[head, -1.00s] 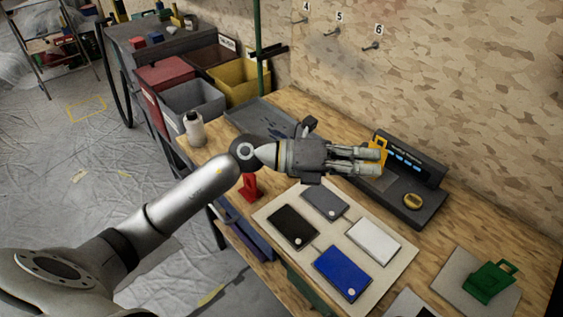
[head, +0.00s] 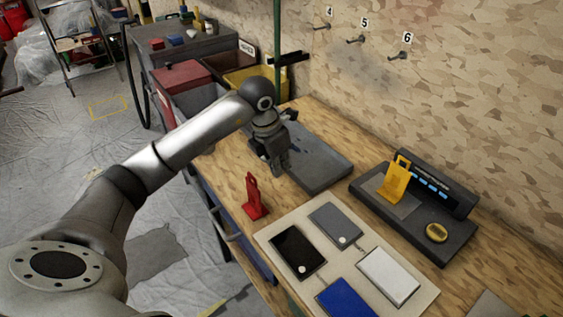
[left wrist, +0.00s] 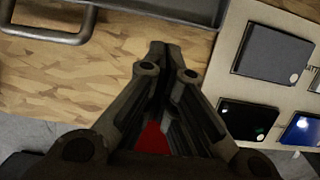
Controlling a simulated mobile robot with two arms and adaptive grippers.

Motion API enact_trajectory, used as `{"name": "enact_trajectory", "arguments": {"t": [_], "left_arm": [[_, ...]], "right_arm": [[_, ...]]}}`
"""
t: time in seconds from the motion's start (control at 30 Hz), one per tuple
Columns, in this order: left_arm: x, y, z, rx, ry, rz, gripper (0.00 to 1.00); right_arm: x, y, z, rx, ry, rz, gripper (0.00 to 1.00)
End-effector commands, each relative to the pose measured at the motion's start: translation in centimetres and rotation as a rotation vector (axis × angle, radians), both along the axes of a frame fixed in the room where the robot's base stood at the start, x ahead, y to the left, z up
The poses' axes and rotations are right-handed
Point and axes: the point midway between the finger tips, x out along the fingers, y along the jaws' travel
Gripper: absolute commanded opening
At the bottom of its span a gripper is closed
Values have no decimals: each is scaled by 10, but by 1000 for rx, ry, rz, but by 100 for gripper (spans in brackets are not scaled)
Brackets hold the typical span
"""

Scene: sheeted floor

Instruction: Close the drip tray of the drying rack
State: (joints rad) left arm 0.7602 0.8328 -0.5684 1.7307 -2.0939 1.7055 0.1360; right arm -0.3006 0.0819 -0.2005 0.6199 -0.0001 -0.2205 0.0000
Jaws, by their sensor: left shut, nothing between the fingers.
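A flat grey tray (head: 325,172) lies on the wooden bench in the middle of the head view; I take it for the drip tray. A green post (head: 277,50) rises behind it, but I cannot tell the drying rack apart. In the left wrist view a grey bar handle (left wrist: 48,38) shows at top left, beside a grey edge (left wrist: 160,10). My left gripper (head: 281,170) is shut and empty, pointing down by the tray's near-left edge and hiding part of it. It also shows in the left wrist view (left wrist: 165,48). I cannot tell whether it touches the tray.
A red stand (head: 254,198) stands close to the left gripper. A beige board (head: 352,262) holds several flat plates in front. A dark device (head: 430,228) with a yellow holder (head: 397,180) is at right. Bins (head: 180,78) stand at the back left. Bare bench lies between tray and device.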

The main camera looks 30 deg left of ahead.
Motion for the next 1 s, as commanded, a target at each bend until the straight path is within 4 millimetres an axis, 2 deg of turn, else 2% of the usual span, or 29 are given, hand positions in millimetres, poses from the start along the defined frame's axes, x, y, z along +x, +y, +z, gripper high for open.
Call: {"name": "enact_trajectory", "arguments": {"t": [0.2, 0.4, 0.87, 1.0], "left_arm": [[8, -5, -39, -2, 2, -1, 0], [14, -7, -60, -2, 0, -1, 0], [15, -7, -64, -2, -2, -2, 0], [22, -11, -65, -4, -3, -3, 0]], "right_arm": [[-2, 0, 5, 0, 2, 0, 40], [-1, 0, 6, 1, 2, 0, 40], [-1, 3, 6, 3, 1, -2, 40], [0, 3, 2, 3, 0, -2, 40]]}}
